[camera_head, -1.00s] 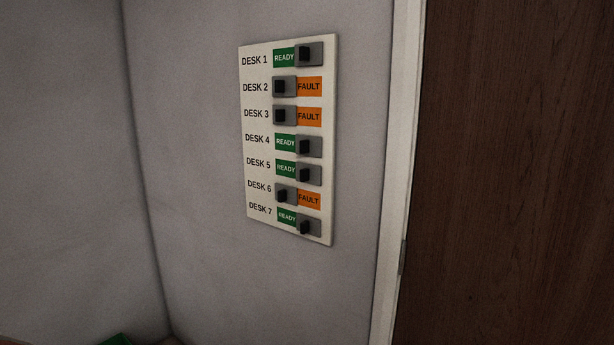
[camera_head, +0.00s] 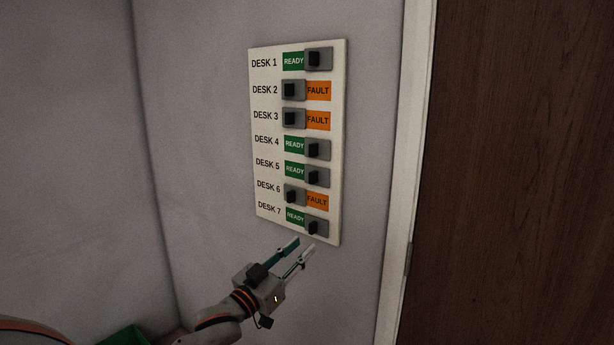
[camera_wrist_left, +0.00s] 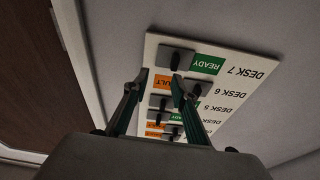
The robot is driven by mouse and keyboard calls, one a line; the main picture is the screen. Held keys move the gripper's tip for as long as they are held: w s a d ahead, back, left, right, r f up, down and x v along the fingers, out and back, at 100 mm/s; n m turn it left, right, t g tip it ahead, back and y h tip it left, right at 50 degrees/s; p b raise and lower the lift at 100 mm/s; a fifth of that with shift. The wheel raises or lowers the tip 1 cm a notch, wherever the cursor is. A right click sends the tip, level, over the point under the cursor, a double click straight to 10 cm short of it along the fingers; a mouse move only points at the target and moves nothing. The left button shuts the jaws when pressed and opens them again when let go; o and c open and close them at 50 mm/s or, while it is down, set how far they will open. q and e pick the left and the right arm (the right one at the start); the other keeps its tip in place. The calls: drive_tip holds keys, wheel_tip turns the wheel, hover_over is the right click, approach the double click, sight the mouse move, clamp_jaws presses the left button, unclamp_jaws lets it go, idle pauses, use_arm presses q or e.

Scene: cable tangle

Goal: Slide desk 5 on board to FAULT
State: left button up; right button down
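The white status board (camera_head: 264,140) hangs on the wall with rows DESK 1 to DESK 7. In the DESK 5 row, the grey slider (camera_head: 317,176) with a black knob sits at the right and the green READY label (camera_head: 294,170) shows at its left. My left gripper (camera_head: 303,248) is below the board's lower edge in the head view, fingers apart and empty, pointing up and to the right. In the left wrist view the board (camera_wrist_left: 152,48) appears upside down beyond the open fingers (camera_wrist_left: 153,88), which partly hide the middle rows. My right gripper is not in view.
A brown door (camera_head: 510,170) with a pale frame (camera_head: 402,150) stands to the right of the board. The wall (camera_head: 200,130) left of the board is bare. A green object (camera_head: 125,337) shows at the bottom left, partly cut off.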

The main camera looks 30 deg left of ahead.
use_arm(q)
drive_tip(key=t, duration=0.2)
approach(310, 178)
drive_tip(key=w, duration=0.1)
drive_tip(key=shift+n, duration=0.3)
drive_tip(key=shift+p+x, duration=0.65)
drive_tip(key=shift+x, duration=3.3)
drive_tip(key=shift+s+r, duration=0.1)
drive_tip(key=shift+r, duration=0.1)
clamp_jaws()
